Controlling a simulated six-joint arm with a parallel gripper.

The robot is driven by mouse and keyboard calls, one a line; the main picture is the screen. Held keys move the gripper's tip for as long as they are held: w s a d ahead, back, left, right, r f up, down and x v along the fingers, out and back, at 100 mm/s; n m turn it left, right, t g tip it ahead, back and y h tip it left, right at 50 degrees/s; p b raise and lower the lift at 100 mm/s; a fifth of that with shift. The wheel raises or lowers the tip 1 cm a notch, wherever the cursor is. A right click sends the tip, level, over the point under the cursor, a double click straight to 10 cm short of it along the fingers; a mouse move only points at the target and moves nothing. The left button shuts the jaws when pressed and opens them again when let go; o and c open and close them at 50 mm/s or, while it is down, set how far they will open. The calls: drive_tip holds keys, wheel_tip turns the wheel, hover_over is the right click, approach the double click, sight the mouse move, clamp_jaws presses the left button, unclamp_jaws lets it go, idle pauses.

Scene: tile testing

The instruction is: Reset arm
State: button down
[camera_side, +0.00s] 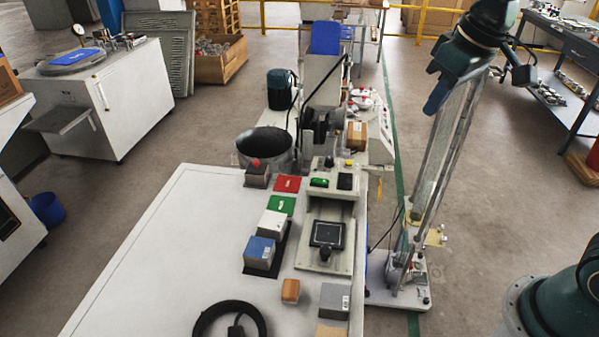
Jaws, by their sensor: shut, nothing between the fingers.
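My gripper (437,99) hangs at the upper right in the side view, under the dark teal wrist of my arm. Its blue fingers are together and hold nothing. It is in the air to the right of the white table (150,260), apart from everything on it.
A testing machine (323,75) stands at the table's far end beside a dark round bin (264,142). A tall clear-panelled stand (450,150) rises close below my gripper. A wooden block (290,291), a grey block (335,300) and a black ring (230,320) lie near the front. The table's left part is clear.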

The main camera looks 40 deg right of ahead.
drive_tip(key=s+d+f+m+t, duration=0.1)
drive_tip(key=s+f+t, duration=0.1)
drive_tip(key=s, duration=1.2)
drive_tip(key=shift+s+d, duration=0.25)
drive_tip(key=shift+s, duration=0.1)
drive_tip(key=shift+w, duration=0.2)
